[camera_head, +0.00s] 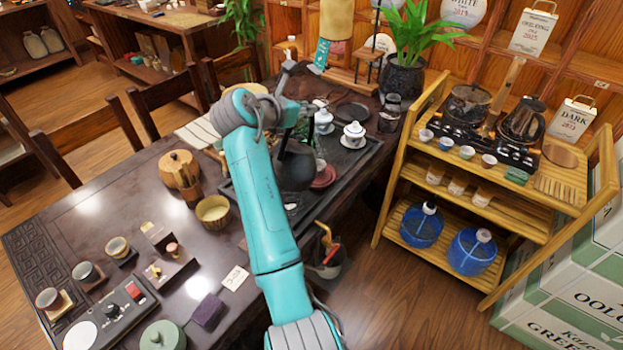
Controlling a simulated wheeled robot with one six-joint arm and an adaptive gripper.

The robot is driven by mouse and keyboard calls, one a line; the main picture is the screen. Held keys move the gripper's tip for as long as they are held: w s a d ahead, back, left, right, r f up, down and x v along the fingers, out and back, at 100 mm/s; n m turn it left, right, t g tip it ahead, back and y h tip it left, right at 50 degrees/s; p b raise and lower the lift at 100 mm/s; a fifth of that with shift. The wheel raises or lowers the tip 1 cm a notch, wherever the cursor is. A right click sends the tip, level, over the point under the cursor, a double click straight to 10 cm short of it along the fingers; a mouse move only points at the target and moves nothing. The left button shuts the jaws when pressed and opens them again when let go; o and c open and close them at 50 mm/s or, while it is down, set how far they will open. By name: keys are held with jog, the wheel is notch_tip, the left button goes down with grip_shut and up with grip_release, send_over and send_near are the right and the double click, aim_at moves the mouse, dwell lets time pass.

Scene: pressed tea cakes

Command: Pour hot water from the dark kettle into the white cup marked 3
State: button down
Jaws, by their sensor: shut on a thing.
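A dark round kettle (296,168) is at the tea tray on the dark table, below the end of my teal arm. My gripper (299,132) is at the kettle's top, shut on it, seemingly by its handle; the arm partly hides the grip. I cannot tell whether the kettle is lifted or touches the tray. A small white cup (320,166) is just right of the kettle, over a red saucer (323,178). Several small cups (446,143) stand in a row on the wooden cart. No number is readable on any cup.
The wooden cart (560,224) at right holds two dark glass pots (521,122). Tea ware crowds the table's (100,207) front left. A chair stands behind it.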

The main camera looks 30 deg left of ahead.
jog(key=shift+s+r+t, duration=0.3)
jog(key=shift+r, duration=0.1)
dwell(0.6)
jog(key=shift+s, duration=0.1)
